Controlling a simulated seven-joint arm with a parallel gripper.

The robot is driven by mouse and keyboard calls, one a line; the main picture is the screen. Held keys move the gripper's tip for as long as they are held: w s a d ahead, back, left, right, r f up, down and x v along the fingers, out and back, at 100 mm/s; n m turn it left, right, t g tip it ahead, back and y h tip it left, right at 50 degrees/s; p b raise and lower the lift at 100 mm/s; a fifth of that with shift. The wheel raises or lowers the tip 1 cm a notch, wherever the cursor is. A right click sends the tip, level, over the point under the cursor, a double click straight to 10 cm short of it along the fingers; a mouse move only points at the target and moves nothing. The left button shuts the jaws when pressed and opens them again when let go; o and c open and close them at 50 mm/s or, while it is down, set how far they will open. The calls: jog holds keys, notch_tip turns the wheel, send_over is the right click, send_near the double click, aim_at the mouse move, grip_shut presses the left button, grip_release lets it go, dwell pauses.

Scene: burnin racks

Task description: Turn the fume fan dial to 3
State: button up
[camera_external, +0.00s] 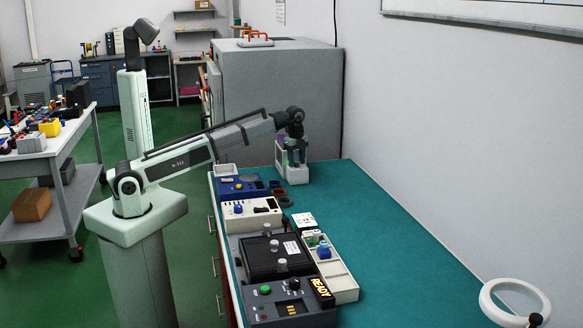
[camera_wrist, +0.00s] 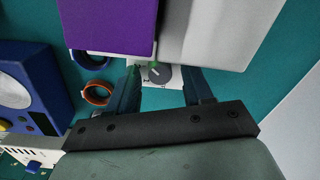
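A grey round dial (camera_wrist: 159,73) with a pale pointer line sits on a white panel in the wrist view; its numbers are too small to read, so I cannot tell its setting. My gripper (camera_wrist: 161,78) is open, with one finger on each side of the dial. Whether the fingers touch it is not clear. In the external view my gripper (camera_external: 292,150) points down at a white box (camera_external: 297,174) at the far end of the bench. The dial itself is hidden there.
A purple panel (camera_wrist: 108,22) and a pale grey panel (camera_wrist: 212,28) rise close beyond the fingers. A blue device (camera_wrist: 40,88) and dark and orange rings (camera_wrist: 98,94) lie to the left. The teal bench (camera_external: 385,245) is clear on the right.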

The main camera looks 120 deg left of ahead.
aim_at(296, 162)
jog(key=shift+r, duration=0.1)
jog(key=r, duration=1.3)
jog(key=shift+s+d+r, duration=0.1)
jog(key=shift+d+r, duration=0.15)
jog(key=shift+r, duration=0.05)
dwell(0.3)
